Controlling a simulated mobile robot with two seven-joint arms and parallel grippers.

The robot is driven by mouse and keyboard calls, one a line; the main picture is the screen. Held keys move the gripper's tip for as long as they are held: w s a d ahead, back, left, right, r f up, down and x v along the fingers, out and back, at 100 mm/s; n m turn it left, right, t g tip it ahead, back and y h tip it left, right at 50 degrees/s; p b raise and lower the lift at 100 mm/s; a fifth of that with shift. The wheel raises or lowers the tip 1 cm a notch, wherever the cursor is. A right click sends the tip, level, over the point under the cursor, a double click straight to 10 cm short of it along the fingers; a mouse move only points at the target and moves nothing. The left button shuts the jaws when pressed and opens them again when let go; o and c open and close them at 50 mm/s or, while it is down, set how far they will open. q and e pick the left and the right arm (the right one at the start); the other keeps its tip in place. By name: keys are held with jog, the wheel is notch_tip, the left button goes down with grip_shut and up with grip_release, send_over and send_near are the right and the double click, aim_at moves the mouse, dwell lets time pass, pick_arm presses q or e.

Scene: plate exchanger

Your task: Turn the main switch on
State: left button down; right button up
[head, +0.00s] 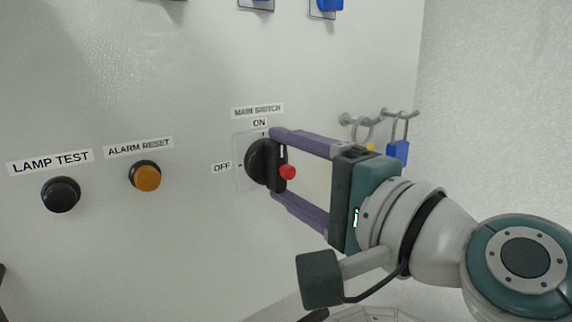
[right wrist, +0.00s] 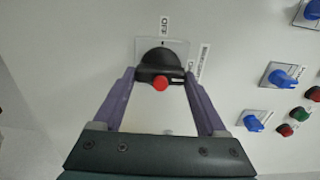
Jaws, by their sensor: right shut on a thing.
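The main switch (head: 260,160) is a black rotary knob on a light square plate on the pale panel. Its bar handle (head: 278,178) carries a red button (head: 287,172) and stands upright, its pale-marked end up toward the ON label (head: 259,123). The OFF label (head: 222,168) is to the left. My right gripper (head: 274,165) is shut on the handle, one finger above and one below. In the right wrist view the handle (right wrist: 150,76) lies between my gripper's fingers (right wrist: 160,74), its white mark toward the ON side. My left gripper is not in view.
A black lamp test button (head: 61,194) and an orange alarm reset button (head: 146,177) sit left of the switch. A blue padlock (head: 398,151) hangs on hooks at the right. Blue knobs (right wrist: 283,78) show in the right wrist view. The panel below the switch is bare.

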dwell(0.4)
jog(key=o, duration=1.3)
jog(key=b+v, duration=0.3)
jog(key=v, duration=0.7)
